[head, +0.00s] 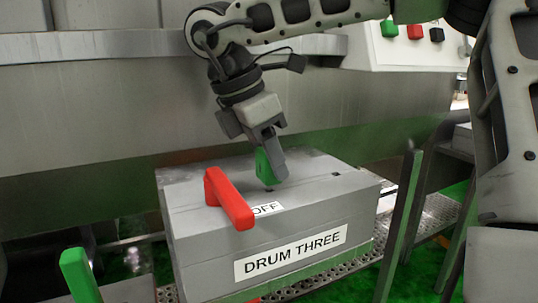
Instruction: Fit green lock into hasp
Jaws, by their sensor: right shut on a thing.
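The green lock (264,168) is between the fingers of my right gripper (269,150), which is shut on it. The gripper reaches down from above, and the lock is at the top of the grey box marked DRUM THREE (330,259). The lock's lower end is close to the box top; I cannot tell whether it sits in the hasp. The hasp itself is not clearly visible, as the lock and fingers cover that spot. A red handle (229,199) lies on the box beside an OFF label (267,208), left of the gripper. My left gripper is not in view.
A green handle (80,275) stands at the lower left. A white panel (411,52) with green, red and black buttons is at the upper right. A large grey drum wall (90,110) runs behind the box. Grey-green posts (402,225) stand to its right.

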